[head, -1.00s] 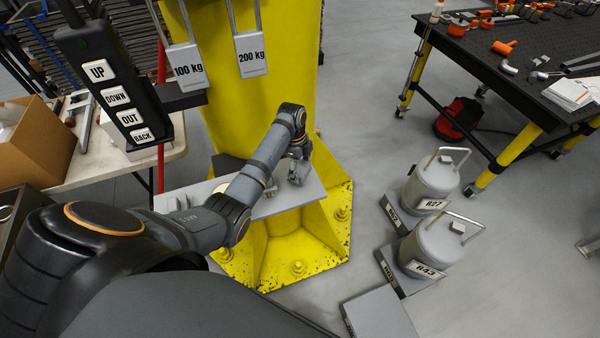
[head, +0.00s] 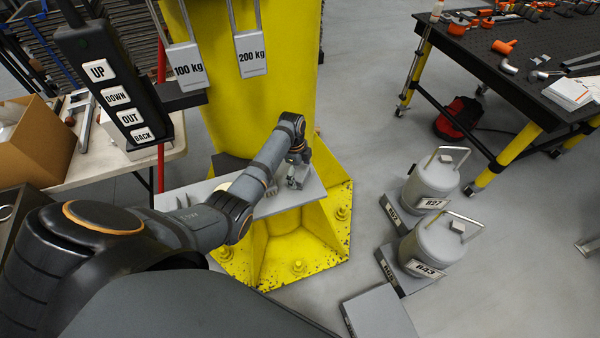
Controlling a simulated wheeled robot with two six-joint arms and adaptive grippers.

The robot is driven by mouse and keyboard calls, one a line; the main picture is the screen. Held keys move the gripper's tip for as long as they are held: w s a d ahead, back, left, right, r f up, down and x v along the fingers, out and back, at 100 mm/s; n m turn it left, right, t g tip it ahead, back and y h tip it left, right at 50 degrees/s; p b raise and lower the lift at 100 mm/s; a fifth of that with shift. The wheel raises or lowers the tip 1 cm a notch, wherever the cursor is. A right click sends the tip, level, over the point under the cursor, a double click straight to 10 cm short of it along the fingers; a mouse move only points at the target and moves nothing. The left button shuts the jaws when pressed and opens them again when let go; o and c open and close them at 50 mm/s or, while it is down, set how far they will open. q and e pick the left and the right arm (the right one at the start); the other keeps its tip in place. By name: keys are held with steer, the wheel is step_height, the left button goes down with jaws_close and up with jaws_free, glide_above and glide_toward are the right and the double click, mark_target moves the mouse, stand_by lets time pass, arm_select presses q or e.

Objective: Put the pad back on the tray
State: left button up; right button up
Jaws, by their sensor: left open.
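The tray (head: 310,195) is a flat grey plate in front of the yellow column, partly covered by my left arm. My left gripper (head: 297,176) is open, small in the picture, just over the right part of the tray. Small pale grey pieces lie by the gripper and by my forearm (head: 271,189). I cannot tell whether one of them is the pad, or whether the gripper touches anything. My right gripper is out of view.
A button pendant (head: 112,90) hangs at upper left. Tags marked 100 kg (head: 187,66) and 200 kg (head: 251,53) hang before the yellow column (head: 290,90). A dark tool table (head: 490,50) is beyond.

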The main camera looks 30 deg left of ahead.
arm_select(q)
step_height(320, 180, up, 12)
steer(key=a+b, duration=0.1)
steer(key=shift+a+b, duration=0.2)
steer(key=shift+b, duration=0.1)
stand_by(0.4)
